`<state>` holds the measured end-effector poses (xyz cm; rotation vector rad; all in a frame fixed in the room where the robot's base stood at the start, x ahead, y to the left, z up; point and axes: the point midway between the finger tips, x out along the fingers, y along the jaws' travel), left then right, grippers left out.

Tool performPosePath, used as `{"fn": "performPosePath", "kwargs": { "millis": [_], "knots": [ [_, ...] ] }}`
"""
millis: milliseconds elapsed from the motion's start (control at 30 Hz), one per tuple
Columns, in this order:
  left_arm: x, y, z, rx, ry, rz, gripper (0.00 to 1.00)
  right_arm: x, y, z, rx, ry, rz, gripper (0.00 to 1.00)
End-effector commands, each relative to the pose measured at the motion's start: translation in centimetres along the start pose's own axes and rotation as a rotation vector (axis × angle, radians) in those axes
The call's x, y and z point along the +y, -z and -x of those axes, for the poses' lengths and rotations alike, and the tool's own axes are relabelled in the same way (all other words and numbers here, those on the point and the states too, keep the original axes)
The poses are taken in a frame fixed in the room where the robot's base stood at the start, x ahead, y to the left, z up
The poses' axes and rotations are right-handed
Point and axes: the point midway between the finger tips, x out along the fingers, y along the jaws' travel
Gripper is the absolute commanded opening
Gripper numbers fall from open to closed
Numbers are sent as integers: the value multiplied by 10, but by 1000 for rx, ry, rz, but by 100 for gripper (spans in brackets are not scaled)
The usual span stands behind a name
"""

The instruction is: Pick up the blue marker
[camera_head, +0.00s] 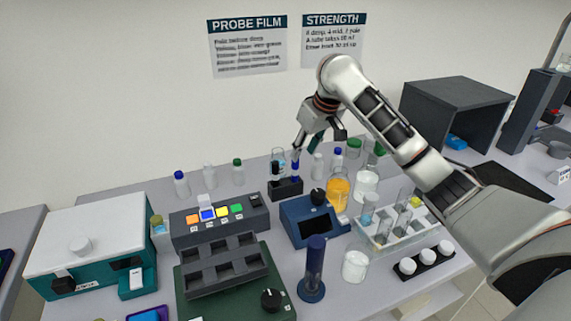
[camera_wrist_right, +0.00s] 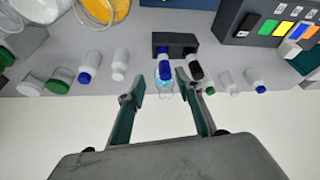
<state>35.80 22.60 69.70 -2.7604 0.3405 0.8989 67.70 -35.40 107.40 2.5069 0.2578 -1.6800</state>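The blue marker (camera_head: 295,170) stands upright in a small black holder (camera_head: 287,190) near the middle of the table, beside a black marker (camera_head: 275,169). In the right wrist view, the blue marker (camera_wrist_right: 165,72) shows between the fingertips of my right gripper (camera_wrist_right: 160,77), with the black marker (camera_wrist_right: 195,69) just outside the right-hand finger. My right gripper (camera_head: 318,140) is open and empty, above the holder. I cannot tell whether a finger touches the marker. My left gripper is not in view.
A clear vessel with light blue contents (camera_wrist_right: 164,88) stands close to the markers. White bottles (camera_head: 209,176) line the back. A blue instrument (camera_head: 313,221) and an orange beaker (camera_head: 338,190) stand to the right. A button panel (camera_head: 190,238) is at the left.

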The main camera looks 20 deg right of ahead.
Motion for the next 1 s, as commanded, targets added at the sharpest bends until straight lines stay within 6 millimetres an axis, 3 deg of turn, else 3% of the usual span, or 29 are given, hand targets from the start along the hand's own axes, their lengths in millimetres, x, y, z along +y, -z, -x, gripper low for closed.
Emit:
{"fn": "performPosePath", "kwargs": {
  "millis": [367, 700, 1000],
  "knots": [
    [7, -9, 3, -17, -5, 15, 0, -3, -1, -32, -3, 3, -1, 35],
    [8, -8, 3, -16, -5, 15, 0, -9, -1, -74, -2, 2, -2, 35],
    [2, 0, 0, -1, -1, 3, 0, -8, -1, -78, -1, -1, 0, 35]
  ]
}}
